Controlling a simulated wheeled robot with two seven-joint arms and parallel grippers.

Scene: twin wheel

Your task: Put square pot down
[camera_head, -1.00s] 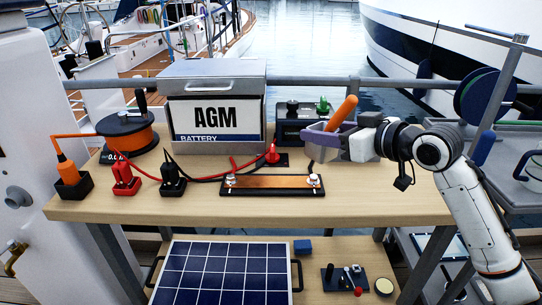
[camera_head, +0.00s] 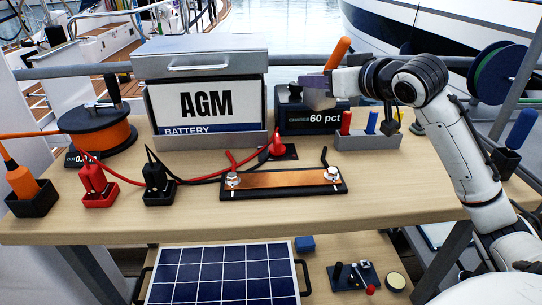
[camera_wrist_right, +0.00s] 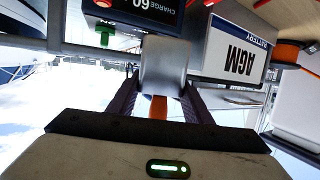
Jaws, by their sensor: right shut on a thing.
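The square pot (camera_wrist_right: 165,62) is a small grey box, seen between my right gripper's fingers in the right wrist view. An orange handle (camera_head: 337,53) rises from it, tilted. In the head view the pot (camera_head: 319,102) is partly hidden by the near purple-grey finger. My right gripper (camera_head: 317,86) is shut on the pot and holds it in front of the black charger, above the bench. The pot's underside is apart from the bench top (camera_head: 400,180). My left gripper is not in view.
The black charger (camera_head: 300,121) stands behind the pot. A grey holder (camera_head: 367,142) with red and blue handles is just right and below. The AGM battery (camera_head: 205,105) is left. A copper busbar (camera_head: 285,180) lies in front. Bench at right front is bare.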

